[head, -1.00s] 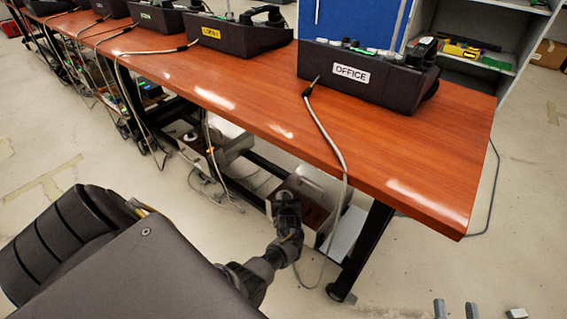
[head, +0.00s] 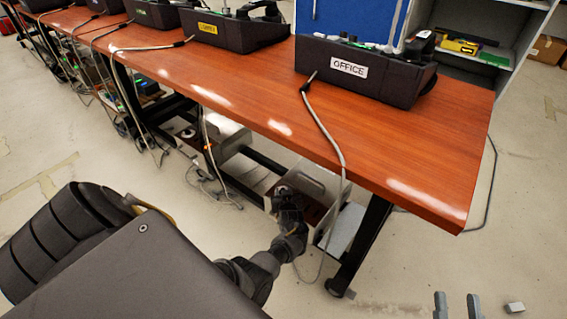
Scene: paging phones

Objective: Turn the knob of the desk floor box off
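A floor box (head: 341,231) with pale metal sides and a brown face stands on the floor under the near end of the desk, partly behind my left gripper. I cannot make out its knob. My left gripper (head: 287,196) is at the box's front face, below the desk edge. It hides part of that face, and I cannot tell whether it touches it or whether its fingers are open. My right gripper (head: 457,306) shows only two grey fingertips at the bottom right edge. They are apart with bare floor between them, far from the box.
The red-brown desk (head: 300,150) overhangs the box. A black phone unit labelled OFFICE (head: 350,69) stands on it, and its grey cable (head: 338,150) hangs over the edge near my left gripper. A black desk leg (head: 362,245) stands right of the box. A small grey block (head: 514,307) lies on the floor.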

